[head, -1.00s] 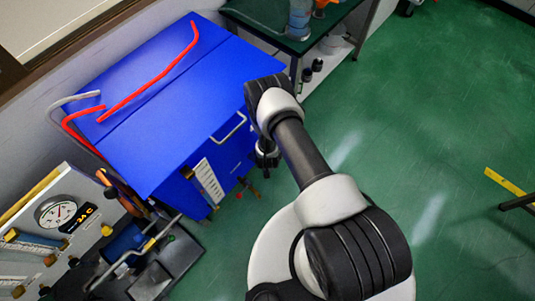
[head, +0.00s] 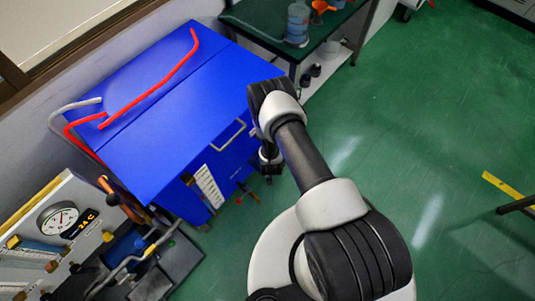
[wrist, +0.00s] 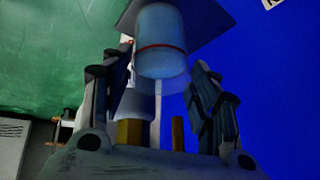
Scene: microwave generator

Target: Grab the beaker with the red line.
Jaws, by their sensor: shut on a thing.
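The beaker with the red line (wrist: 161,45) is a pale, translucent cylinder with a thin red ring, in the upper middle of the wrist view. My gripper (wrist: 160,72) has a finger on each side of it and is shut on it. The lower part of the beaker is near the fingertips, and the exact contact is dim and hard to make out. In the head view my arm hides the beaker, and the dark end of my arm (head: 268,157) hangs beside the front of the blue cabinet (head: 165,100).
A red tube (head: 150,85) lies on the cabinet's top, and a handle (head: 228,135) sticks out of its front. A gauge panel (head: 60,220) stands at the lower left. The green floor at right is largely clear.

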